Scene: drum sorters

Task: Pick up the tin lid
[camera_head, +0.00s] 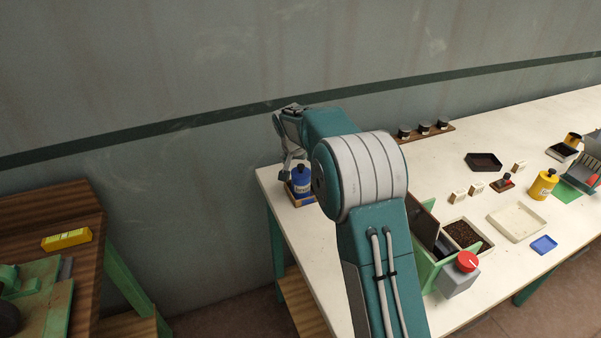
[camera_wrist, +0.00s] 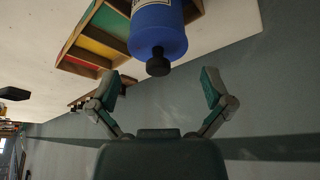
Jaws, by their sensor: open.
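No piece can be told for certain as the tin lid. A blue bottle (camera_head: 301,181) with a pale label stands at the table's left end. In the wrist view the blue bottle (camera_wrist: 158,30) shows its black cap (camera_wrist: 158,62) pointing towards my gripper (camera_wrist: 160,90). The fingers are spread apart, one on each side of the cap's line, and nothing is between them. In the head view my gripper (camera_head: 284,163) is close to the bottle and partly hidden by my arm. A small blue flat piece (camera_head: 543,244) lies at the right.
A wooden divided tray (camera_wrist: 88,40) is by the bottle. Behind my arm are several dark-topped jars on a rack (camera_head: 427,132). A wooden bench (camera_head: 85,225) is left.

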